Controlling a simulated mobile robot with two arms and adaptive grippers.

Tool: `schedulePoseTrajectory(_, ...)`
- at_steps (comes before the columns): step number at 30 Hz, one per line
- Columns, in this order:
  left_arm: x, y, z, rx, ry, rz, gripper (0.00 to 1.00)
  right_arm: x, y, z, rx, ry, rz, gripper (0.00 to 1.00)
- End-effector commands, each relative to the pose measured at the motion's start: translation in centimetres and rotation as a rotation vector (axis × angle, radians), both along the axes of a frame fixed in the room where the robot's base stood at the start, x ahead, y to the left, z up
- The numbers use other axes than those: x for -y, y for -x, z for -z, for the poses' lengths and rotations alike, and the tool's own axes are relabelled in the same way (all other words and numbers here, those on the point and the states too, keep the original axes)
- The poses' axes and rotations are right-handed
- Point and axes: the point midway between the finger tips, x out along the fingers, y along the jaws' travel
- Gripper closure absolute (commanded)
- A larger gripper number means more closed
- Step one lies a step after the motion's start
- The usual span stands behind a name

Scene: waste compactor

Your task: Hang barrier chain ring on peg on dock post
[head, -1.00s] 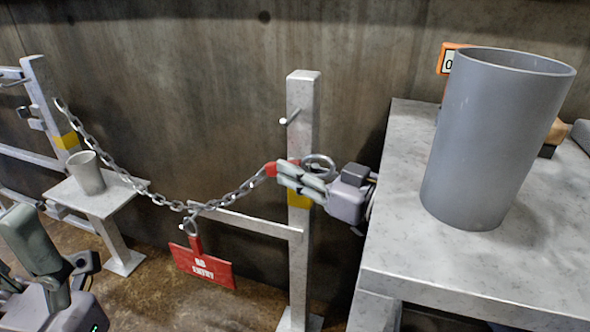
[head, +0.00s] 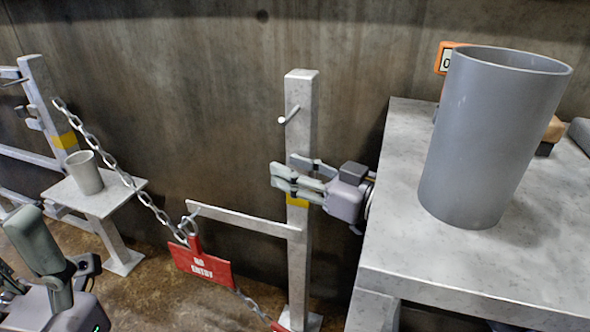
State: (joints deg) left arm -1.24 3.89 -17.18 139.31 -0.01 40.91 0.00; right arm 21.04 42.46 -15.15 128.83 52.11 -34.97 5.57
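The dock post (head: 302,95) stands right of centre in the head view, with a bare peg (head: 289,115) near its top. The barrier chain (head: 110,160) runs from the left post down to the red NO ENTRY sign (head: 203,266), then on down to the right. Its red end piece (head: 280,326) is low at the bottom edge; the end ring is not visible. My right gripper (head: 291,174) is open and empty at the post, below the peg near the yellow band. My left gripper (head: 14,240) is at the lower left, apparently open and empty.
A large grey cylinder (head: 490,140) stands on the grey table (head: 440,252) at right. A small grey cup (head: 85,172) is on a small stand (head: 122,190) at left. A rail (head: 245,220) juts left from the dock post, close to the sign.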

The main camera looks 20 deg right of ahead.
Motion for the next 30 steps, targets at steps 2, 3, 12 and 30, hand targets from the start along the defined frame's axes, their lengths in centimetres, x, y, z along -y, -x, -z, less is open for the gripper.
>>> schedulePoseTrajectory(2, 0.0, 0.0, 0.0, 0.001, 0.000, 0.000, 0.39, 0.0, 0.0, 0.0, -0.001, -0.001, 0.000, 0.60)
schedulePoseTrajectory(3, 0.0, 0.1, 0.0, 0.001, 0.000, 0.000, 0.39, 0.0, 0.0, 0.0, 0.000, -0.001, 0.000, 0.60)
schedulePoseTrajectory(12, 0.0, 0.0, 0.1, -0.002, -0.001, 0.000, 0.39, 0.7, 0.6, 0.3, -0.004, 0.002, 0.002, 0.60)
schedulePoseTrajectory(30, 0.0, 0.0, 0.1, -0.003, -0.001, 0.000, 0.39, 6.1, 7.1, 0.3, -0.007, 0.003, 0.000, 0.60)
